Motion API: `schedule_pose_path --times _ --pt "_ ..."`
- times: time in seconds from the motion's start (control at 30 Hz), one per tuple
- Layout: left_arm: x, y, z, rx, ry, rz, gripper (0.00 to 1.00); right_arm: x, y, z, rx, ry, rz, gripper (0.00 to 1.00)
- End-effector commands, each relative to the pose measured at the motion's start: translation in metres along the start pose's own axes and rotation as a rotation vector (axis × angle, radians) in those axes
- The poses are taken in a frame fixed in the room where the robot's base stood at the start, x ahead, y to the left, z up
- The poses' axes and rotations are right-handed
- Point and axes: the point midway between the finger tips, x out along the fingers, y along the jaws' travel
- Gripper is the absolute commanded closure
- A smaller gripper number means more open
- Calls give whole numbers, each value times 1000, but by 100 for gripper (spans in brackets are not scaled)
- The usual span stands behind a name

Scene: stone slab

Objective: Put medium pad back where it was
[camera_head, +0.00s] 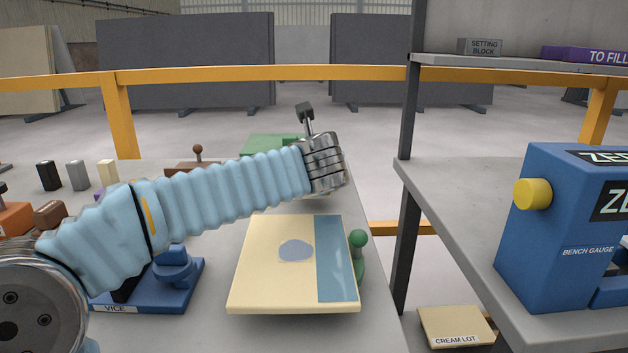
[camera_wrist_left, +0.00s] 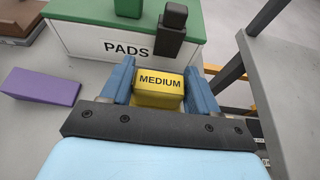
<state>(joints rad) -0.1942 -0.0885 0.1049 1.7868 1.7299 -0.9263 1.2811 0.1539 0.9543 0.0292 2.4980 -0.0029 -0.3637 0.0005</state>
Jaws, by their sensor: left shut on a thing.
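The yellow medium pad (camera_wrist_left: 158,95), labelled MEDIUM, sits between the blue fingers of my left gripper (camera_wrist_left: 161,72) in the left wrist view. The gripper is shut on it. Just beyond it stands the white PADS box (camera_wrist_left: 85,42) with a green top; the pad appears in front of the box's labelled face. Whether it touches the box is unclear. In the head view my left gripper (camera_head: 326,165) reaches out over the far part of the bench and hides the pad. The green box top (camera_head: 268,146) shows partly behind my arm. My right gripper is not in view.
A green block (camera_wrist_left: 127,6) and a dark block (camera_wrist_left: 172,30) stand at the box. A purple block (camera_wrist_left: 41,86) lies left. In the head view a cream slab (camera_head: 262,275), a blue vice (camera_head: 178,275) and a green-knobbed piece (camera_head: 358,240) are nearer. A dark shelf post (camera_head: 406,140) rises right.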

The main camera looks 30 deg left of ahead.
Motion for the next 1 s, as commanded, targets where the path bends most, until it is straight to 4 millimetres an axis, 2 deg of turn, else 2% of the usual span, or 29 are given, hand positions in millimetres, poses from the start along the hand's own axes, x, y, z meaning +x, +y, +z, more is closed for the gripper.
schedule_pose_path --times 0.03,0.13,0.53,0.57,0.7,0.73,1.0 --pt "3 0 -11 2 1 -1 73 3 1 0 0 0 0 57" --pt "7 0 -21 2 0 -2 73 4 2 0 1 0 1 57" --pt "9 0 -26 0 -1 -2 73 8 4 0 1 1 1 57" --pt "9 0 -26 0 -1 -2 38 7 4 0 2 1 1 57" --pt "8 0 -25 0 0 -2 17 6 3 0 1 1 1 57" --pt "8 0 -25 0 0 -2 14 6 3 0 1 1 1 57" --pt "8 0 -24 0 -1 -1 14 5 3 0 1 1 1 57"
